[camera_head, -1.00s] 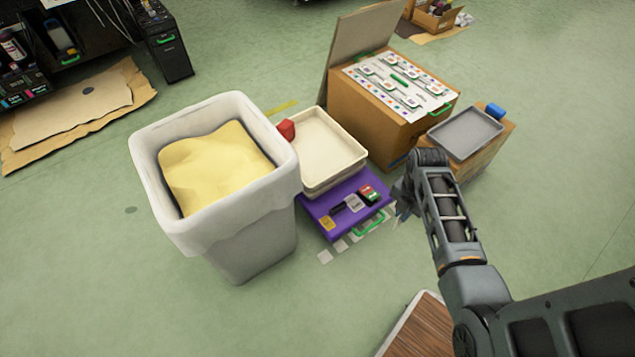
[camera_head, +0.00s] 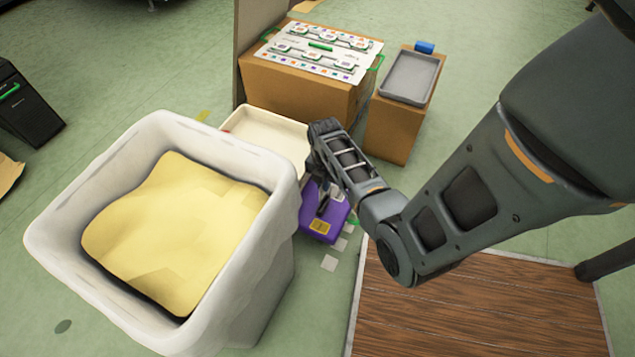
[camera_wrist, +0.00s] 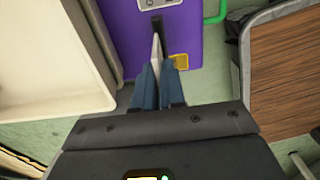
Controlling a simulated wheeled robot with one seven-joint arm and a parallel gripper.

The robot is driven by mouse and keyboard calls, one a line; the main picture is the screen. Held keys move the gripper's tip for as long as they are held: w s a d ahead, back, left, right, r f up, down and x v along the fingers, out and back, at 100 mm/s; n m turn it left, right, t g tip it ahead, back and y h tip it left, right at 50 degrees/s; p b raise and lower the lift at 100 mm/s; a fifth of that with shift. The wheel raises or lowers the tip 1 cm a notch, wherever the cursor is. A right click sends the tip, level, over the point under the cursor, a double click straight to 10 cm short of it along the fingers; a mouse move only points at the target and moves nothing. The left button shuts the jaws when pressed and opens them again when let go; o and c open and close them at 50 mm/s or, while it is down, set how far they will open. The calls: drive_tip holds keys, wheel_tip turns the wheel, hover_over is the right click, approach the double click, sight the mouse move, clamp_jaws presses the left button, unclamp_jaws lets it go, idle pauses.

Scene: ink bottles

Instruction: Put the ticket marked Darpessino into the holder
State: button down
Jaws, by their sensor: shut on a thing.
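My gripper (camera_wrist: 159,76) is shut on a thin pale piece (camera_wrist: 155,48), seen nearly edge-on, which looks like a ticket. No marking on it can be read. Its far end meets or overlaps a small black slotted piece (camera_wrist: 156,25), likely the holder, on the purple board (camera_wrist: 126,42). I cannot tell whether the ticket is inside it. In the head view my gripper (camera_head: 326,203) is low over the purple board (camera_head: 309,223), and my arm hides much of that board.
A cream tray (camera_head: 268,133) lies beside the board, and a large white bin (camera_head: 270,280) stands close at left. Cardboard boxes (camera_head: 300,95) with a printed panel and a grey tray (camera_head: 410,77) stand behind. A brown wooden surface (camera_head: 470,300) is at right.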

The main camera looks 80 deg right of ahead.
sight(323, 196)
drive_tip(key=shift+f+b, duration=2)
drive_tip(key=shift+b, duration=0.15)
drive_tip(key=shift+f, duration=0.1)
drive_tip(key=shift+a+p, duration=0.1)
drive_tip(key=shift+p, duration=0.35)
drive_tip(key=shift+f+b, duration=0.75)
drive_tip(key=shift+f, duration=0.6)
idle(0.5)
drive_tip(key=c, duration=1.1)
unclamp_jaws()
